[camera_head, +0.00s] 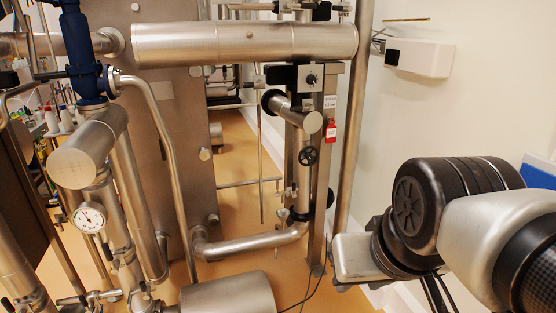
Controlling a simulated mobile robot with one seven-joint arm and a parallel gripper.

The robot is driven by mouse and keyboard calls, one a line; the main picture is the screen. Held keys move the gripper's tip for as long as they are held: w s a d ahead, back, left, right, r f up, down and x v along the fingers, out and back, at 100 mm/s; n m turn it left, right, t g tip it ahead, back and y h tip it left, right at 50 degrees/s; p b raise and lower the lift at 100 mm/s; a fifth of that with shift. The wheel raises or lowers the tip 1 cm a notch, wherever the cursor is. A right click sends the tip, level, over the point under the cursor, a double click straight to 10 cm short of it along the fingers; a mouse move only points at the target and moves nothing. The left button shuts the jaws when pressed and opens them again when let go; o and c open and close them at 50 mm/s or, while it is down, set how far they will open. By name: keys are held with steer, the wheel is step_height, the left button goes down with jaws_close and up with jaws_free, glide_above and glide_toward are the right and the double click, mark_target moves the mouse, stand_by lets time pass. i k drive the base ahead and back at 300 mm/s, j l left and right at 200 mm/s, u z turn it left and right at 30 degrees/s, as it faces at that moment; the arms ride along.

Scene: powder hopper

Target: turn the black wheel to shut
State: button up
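The black wheel (309,155) is a small spoked handwheel in the middle right of the head view. It sits on the front of a vertical steel pipe, below a capped pipe end. Its face is towards me and nothing covers it. How far it is turned cannot be read. My arm (410,210) comes in from the right, lower than the wheel and apart from it. The fingers of my gripper do not show, and nothing of mine touches the wheel.
A thick horizontal pipe (245,42) crosses above the wheel, and a switch box (308,77) with a knob sits over it. A red tag (331,131) hangs to its right by a steel post (352,120). A pressure gauge (89,218) and a cylinder (228,295) stand lower left.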

mark_target(308, 155)
steer(key=i+l, duration=0.35)
steer(key=i, duration=0.2)
steer(key=i+l, duration=0.75)
steer(key=i, duration=0.3)
steer(key=i+l, duration=0.35)
steer(key=i, duration=0.2)
